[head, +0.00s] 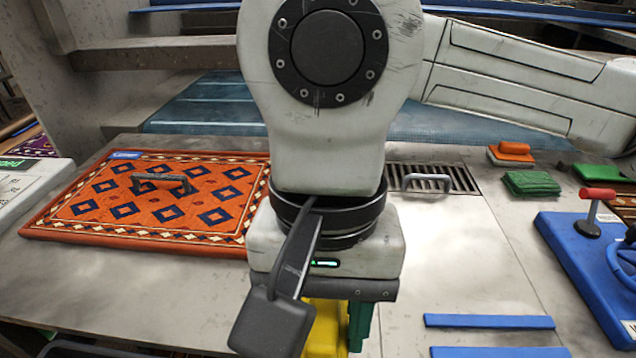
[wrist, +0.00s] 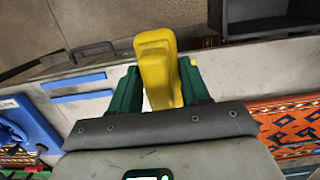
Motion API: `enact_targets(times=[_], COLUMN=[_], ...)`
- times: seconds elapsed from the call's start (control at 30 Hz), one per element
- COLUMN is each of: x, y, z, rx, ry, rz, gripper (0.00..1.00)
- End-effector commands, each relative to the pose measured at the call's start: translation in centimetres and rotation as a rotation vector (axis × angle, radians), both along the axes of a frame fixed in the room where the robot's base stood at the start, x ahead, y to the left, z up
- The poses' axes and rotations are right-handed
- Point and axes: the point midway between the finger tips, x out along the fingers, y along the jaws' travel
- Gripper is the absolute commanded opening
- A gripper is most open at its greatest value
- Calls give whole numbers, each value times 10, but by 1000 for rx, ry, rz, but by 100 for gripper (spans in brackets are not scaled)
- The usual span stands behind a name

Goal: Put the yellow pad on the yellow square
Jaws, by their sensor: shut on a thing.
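The yellow pad (wrist: 155,68) is a thick block held between the green fingers of my gripper (wrist: 160,85), above the grey worktop. In the head view, part of the yellow pad (head: 318,322) shows below my wrist, with one green finger of my gripper (head: 345,325) beside it. My wrist and arm hide the rest of it. I see no yellow square in either view; the worktop under my arm is hidden.
A patterned orange rug (head: 100,228) with a grey handle lies left. A metal grate (head: 455,178) is behind right. Green pads (head: 532,184), an orange-topped pad (head: 510,150) and a blue board (head: 575,262) with a red-topped lever lie right. Blue strips (head: 488,321) mark the front right; worktop behind them is clear.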

Motion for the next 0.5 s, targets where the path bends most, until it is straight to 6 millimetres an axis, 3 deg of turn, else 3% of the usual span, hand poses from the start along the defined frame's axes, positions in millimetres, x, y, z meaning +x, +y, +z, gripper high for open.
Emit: enact_targets(times=[0.2,0.5], x=[44,72], y=[6,10], z=[-30,-63], rx=[1,0], ry=[4,0], rz=[-3,-2], gripper=[18,18])
